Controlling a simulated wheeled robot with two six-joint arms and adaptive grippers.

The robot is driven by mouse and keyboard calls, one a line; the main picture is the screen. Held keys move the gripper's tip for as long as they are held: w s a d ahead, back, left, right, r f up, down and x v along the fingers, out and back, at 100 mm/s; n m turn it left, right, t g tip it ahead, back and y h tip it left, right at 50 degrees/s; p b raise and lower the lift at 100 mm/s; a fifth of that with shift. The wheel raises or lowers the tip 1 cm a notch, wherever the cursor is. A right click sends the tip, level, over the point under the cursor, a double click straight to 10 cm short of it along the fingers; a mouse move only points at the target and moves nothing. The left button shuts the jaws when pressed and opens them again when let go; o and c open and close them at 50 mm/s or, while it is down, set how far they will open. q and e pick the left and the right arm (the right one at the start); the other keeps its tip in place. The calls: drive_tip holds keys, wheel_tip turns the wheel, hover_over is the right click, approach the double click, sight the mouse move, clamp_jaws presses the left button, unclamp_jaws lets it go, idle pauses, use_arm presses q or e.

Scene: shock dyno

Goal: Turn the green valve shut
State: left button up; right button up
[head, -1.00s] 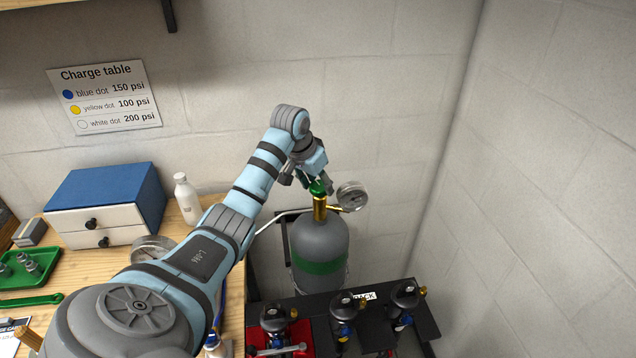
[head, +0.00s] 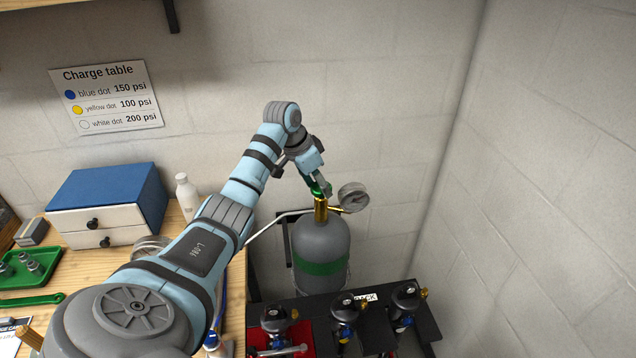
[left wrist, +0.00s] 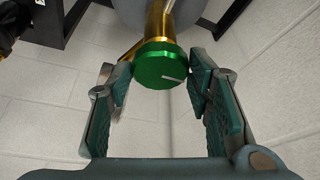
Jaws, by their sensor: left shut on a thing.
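The green valve (head: 318,187) is a round knob on top of the brass neck of a grey gas cylinder (head: 320,242) with a green band. In the left wrist view the valve (left wrist: 160,65) shows a white mark pointing toward the right finger. My left gripper (head: 320,184) is at the valve from above, its fingers on either side of the knob. In the left wrist view the gripper (left wrist: 160,82) is shut on the valve near the fingertips. In the head view the gripper partly hides the knob. My right gripper is out of view.
A pressure gauge (head: 353,197) sticks out right of the brass neck. A black rack (head: 374,337) with several shocks stands in front of the cylinder. A wooden bench (head: 72,277) with a blue-topped drawer box (head: 107,190) and white bottle (head: 187,196) is at left. Block walls enclose the corner.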

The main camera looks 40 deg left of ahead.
use_arm(q)
drive_tip(key=o, duration=1.1)
drive_tip(key=shift+w, duration=0.1)
drive_tip(key=shift+o, duration=0.2)
drive_tip(key=v, duration=1.2)
